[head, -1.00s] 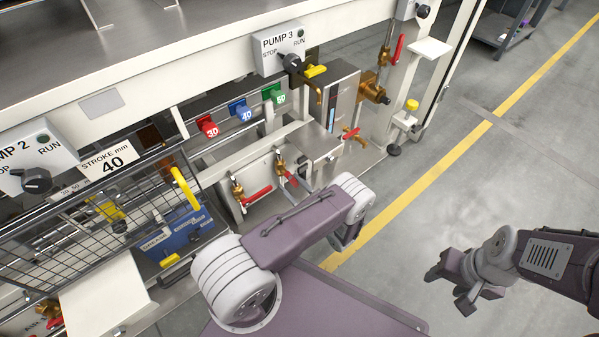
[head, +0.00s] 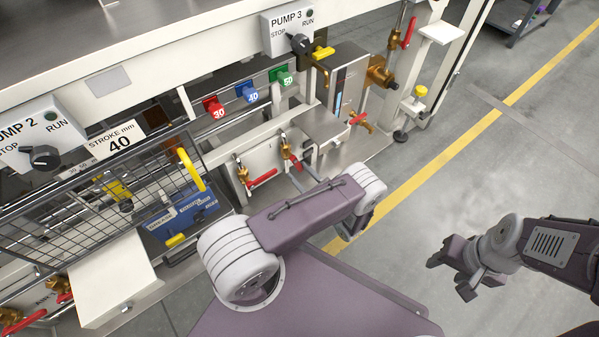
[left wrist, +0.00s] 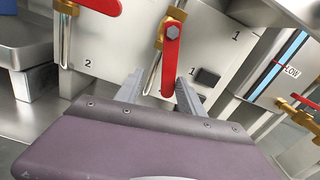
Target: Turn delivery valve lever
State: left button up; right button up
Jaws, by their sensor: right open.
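Two red valve levers are on the white panel below Pump 3. In the left wrist view, one red lever (left wrist: 169,65) hangs down from a brass valve near the label 1. The other red lever (left wrist: 100,5) lies across the top, above the label 2. My left gripper (left wrist: 158,90) is open, with its fingers on either side of the hanging lever; contact is unclear. My right gripper (head: 451,275) is open and empty over the floor.
A brass valve with a red handle (head: 359,119) stands by the grey gauge unit (head: 345,80). Another red lever (head: 409,32) is on the right upright. A wire mesh guard (head: 85,205) stands at the left. The floor (head: 480,190) at right is clear.

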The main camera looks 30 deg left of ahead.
pick_arm(q)
jog(key=v, duration=0.6)
dwell(0.3)
dwell(0.4)
